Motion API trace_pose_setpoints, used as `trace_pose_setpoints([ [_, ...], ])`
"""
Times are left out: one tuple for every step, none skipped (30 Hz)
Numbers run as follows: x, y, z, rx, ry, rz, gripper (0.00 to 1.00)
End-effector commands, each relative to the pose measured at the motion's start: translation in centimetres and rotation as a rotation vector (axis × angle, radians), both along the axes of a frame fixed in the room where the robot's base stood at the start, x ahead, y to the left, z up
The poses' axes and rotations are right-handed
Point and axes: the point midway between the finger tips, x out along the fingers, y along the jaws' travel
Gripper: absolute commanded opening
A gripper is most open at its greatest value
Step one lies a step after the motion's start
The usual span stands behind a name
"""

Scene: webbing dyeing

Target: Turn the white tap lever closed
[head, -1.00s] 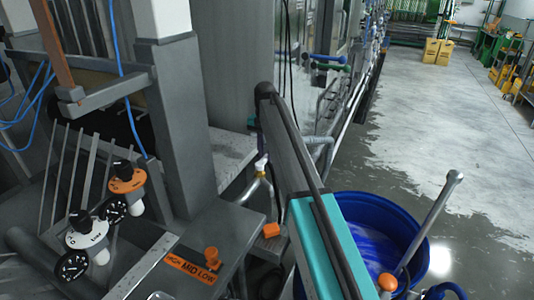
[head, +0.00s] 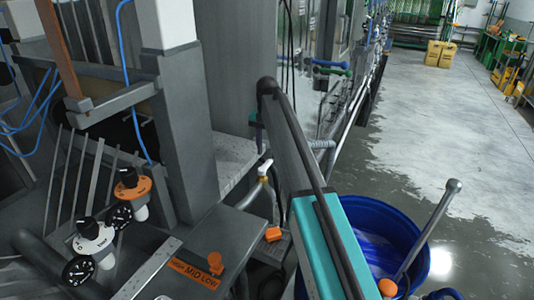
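The white tap lever (head: 265,166) sits on top of a small brass-coloured tap (head: 252,193) left of my arm, beside the grey machine. The lever looks slanted; it is small, so I cannot tell its exact setting. My dark and teal arm rises from the bottom and passes just right of the tap in the picture. I see no contact with the lever.
A blue barrel (head: 345,203) with a grey-handled stick stands right of my arm. An orange block (head: 273,234) lies below the tap. Gauges with orange and white valves (head: 132,187) are at left. The wet floor (head: 440,130) is open at right.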

Motion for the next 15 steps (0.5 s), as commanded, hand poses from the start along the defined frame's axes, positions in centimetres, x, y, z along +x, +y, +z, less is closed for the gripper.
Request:
trace_pose_setpoints([
  [0.1,-0.1,1.2,0.000,-0.001,-0.001,0.39],
  [0.1,-0.1,1.6,0.000,-0.001,-0.001,0.39],
  [0.1,-0.1,2.2,0.000,-0.001,-0.001,0.39],
  [0.1,-0.1,2.7,0.000,-0.001,-0.001,0.39],
  [0.1,-0.1,3.1,0.000,-0.001,-0.001,0.39],
  [0.1,-0.1,3.7,0.001,0.000,0.000,0.39],
  [0.1,-0.1,4.2,0.001,0.000,0.000,0.39],
  [0.1,-0.1,4.6,0.001,0.000,0.000,0.39],
  [0.1,-0.1,5.1,0.001,0.000,0.000,0.39],
  [0.1,-0.1,5.6,0.001,0.000,0.000,0.39],
  [0.1,-0.1,6.0,0.001,0.000,0.000,0.39],
  [0.1,-0.1,6.5,0.001,0.000,0.000,0.39],
  [0.1,-0.1,6.9,0.001,0.000,0.000,0.39],
  [0.1,-0.1,7.3,0.001,0.000,0.000,0.39],
  [0.1,-0.1,7.8,0.002,-0.001,0.001,0.39],
])
